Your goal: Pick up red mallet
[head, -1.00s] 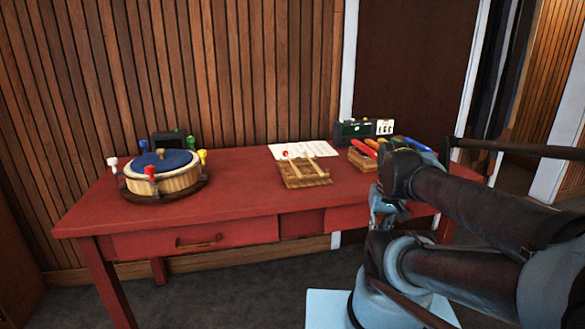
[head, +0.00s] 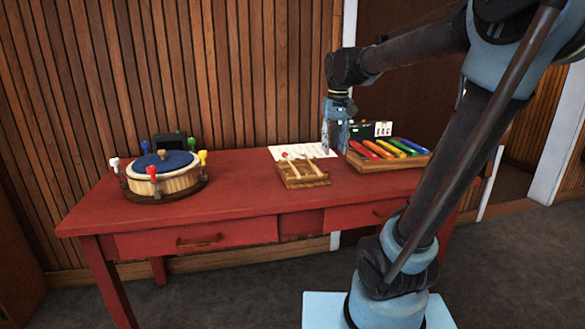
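My gripper (head: 334,150) points down above the table, to the right of the rack and apart from both mallets. Its two fingers are spread with a gap between them, and I see nothing held.
A xylophone (head: 388,160) with coloured bars stands right of the rack. A white sheet (head: 318,151) lies behind it. A dark device (head: 371,129) stands at the back right, a blue-topped drum (head: 164,172) at the left. The table (head: 240,195) between drum and rack is clear.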

